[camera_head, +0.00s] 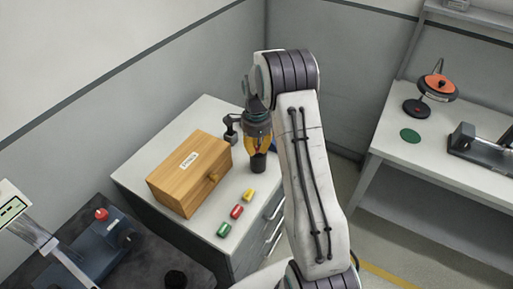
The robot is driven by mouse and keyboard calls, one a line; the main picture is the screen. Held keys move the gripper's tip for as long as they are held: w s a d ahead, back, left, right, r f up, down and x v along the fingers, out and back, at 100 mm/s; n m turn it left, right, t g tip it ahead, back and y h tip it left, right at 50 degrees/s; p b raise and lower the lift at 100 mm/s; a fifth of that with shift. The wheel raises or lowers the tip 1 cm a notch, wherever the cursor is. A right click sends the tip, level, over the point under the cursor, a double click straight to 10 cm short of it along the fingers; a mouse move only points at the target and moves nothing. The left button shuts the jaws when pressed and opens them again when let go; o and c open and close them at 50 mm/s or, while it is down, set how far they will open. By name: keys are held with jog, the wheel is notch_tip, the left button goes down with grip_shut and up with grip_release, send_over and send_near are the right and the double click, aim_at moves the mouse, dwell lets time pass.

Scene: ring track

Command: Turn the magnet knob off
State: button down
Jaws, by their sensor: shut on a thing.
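My gripper (258,150), with yellow-orange fingers, points down over the right part of the grey cabinet top. It is shut on a dark, short cylindrical thing (258,163) at its fingertips. I cannot tell whether this is the magnet knob, and no on or off mark can be read. A small dark jointed device (231,128) stands just left of my gripper, behind the wooden box, partly hidden.
The wooden box (176,188) with a label and round knob stands left on the cabinet (133,180). Green, red and yellow blocks (237,211) lie in front. A dark machine (92,250) with a red button is lower left. A white bench (389,140) stands right.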

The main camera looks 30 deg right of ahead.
aim_at(257, 148)
jog(key=shift+f+n+b, duration=0.2)
jog(key=shift+n+b, duration=0.4)
jog(key=shift+n, duration=0.3)
jog(key=shift+s+n+b, duration=0.1)
jog(key=shift+n+b, duration=0.6)
jog(key=shift+n, duration=1.1)
jog(key=shift+r, duration=0.1)
jog(key=c, duration=1.1)
grip_release()
notch_tip(257, 148, up, 12)
jog(key=shift+r, duration=0.1)
